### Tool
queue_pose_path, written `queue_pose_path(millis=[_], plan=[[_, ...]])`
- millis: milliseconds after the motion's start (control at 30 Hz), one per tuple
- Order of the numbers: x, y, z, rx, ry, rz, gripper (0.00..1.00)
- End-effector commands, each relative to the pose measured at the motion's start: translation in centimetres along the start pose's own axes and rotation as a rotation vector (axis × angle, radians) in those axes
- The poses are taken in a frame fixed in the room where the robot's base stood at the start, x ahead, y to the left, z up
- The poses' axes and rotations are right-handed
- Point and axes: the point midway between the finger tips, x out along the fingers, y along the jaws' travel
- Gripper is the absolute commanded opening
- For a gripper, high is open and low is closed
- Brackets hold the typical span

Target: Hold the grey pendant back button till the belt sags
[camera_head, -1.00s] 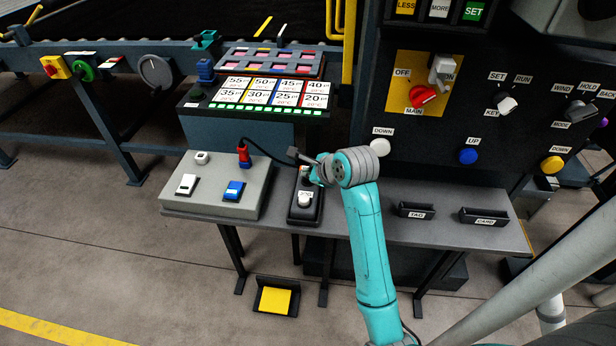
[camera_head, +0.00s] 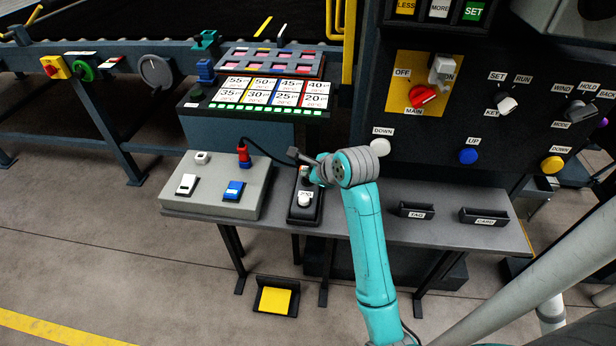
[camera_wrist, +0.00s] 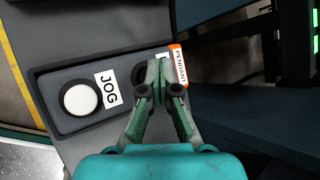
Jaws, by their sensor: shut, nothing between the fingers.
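The pendant (camera_head: 291,207) is a dark box on the grey shelf, beside the light grey control box; it also shows in the wrist view (camera_wrist: 50,117). It has a white button (camera_wrist: 80,99) labelled JOG and an orange PENDANT label (camera_wrist: 178,66) at its other end. A dark round button (camera_wrist: 139,74) between them is mostly hidden by my fingers. My gripper (camera_wrist: 158,72) is shut and empty, its tips pointing down over that button. I cannot tell whether they touch or press it. The black belt (camera_head: 180,20) lies at the top of the head view; its sag cannot be judged.
The light grey box (camera_head: 215,205) with white, blue and red controls stands left of the pendant. Two small dark trays (camera_head: 417,210) sit on the shelf to the right. The upright panel (camera_head: 420,150) with knobs and buttons rises behind my arm. A yellow pedal (camera_head: 273,300) is on the floor.

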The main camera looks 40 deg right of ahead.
Motion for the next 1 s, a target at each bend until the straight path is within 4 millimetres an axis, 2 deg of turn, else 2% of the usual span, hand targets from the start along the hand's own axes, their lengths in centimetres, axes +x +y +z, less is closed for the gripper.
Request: queue_pose_path(millis=[1000], plan=[[-1.2, -0.9, 0.9, 0.000, 0.000, 0.000, 0.00]])
